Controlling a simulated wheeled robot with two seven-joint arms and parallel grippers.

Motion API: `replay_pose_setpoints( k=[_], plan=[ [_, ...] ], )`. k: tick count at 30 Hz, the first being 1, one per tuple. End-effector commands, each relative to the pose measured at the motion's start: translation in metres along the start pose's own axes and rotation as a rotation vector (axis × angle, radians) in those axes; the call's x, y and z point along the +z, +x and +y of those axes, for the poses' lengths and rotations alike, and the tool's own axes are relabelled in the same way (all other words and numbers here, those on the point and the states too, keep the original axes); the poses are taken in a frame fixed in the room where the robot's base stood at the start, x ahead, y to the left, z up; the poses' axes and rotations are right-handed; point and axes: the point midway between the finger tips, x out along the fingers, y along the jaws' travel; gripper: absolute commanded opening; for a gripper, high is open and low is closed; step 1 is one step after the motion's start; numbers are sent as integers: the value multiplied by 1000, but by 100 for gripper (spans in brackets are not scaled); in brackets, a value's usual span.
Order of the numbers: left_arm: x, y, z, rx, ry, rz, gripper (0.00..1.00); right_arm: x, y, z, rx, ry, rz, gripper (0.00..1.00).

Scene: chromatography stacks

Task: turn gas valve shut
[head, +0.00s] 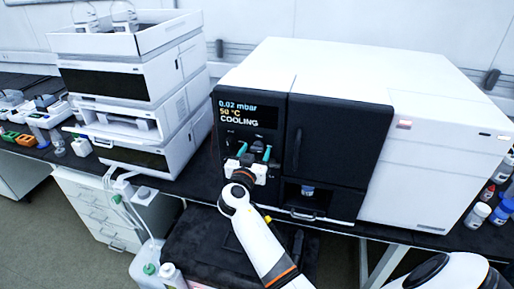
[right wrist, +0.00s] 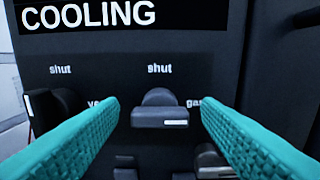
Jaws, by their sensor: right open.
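The gas valve is a dark grey knob (right wrist: 160,106) on the black front panel, in the middle of the right wrist view. "Shut" is printed above it and "gas", partly covered, to its right. A white mark is on the right part of its front face. My right gripper (head: 254,152) is at the panel below the display, and its teal fingers (right wrist: 160,125) are open, one on each side of the knob. I see no contact with it. In the head view my gripper hides most of the knob. My left gripper is not in view.
A second knob (right wrist: 48,108), labelled "shut" and partly "ve", is left of the left finger. The display (head: 245,112) reads 0.02 mbar, 50 °C, COOLING. A white stacked instrument (head: 135,90) stands left; bottles (head: 478,213) stand on the bench at right.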

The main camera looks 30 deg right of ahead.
Motion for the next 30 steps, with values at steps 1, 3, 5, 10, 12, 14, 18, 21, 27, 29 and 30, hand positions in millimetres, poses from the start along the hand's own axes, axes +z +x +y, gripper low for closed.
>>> replay_pose_setpoints(
  k=[1,3,5,10,12,14,18,21,27,29,30],
  plan=[
    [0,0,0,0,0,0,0,0,0,0,0,0,1,58],
    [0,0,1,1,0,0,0,0,0,0,0,0,1,58],
    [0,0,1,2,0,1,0,0,0,0,0,0,1,58],
    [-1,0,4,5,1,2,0,0,0,0,0,0,0,32],
    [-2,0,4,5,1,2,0,0,0,0,0,0,1,21],
    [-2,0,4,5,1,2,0,0,0,0,0,0,1,14],
    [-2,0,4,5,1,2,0,0,0,0,0,-4,0,14],
    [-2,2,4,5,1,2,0,-1,0,0,0,-16,0,14],
    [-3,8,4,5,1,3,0,-2,0,0,0,-93,-1,14],
    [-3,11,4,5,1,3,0,-2,0,0,0,-130,-1,14],
    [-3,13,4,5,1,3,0,-2,0,0,0,-158,-1,14]
  ],
)
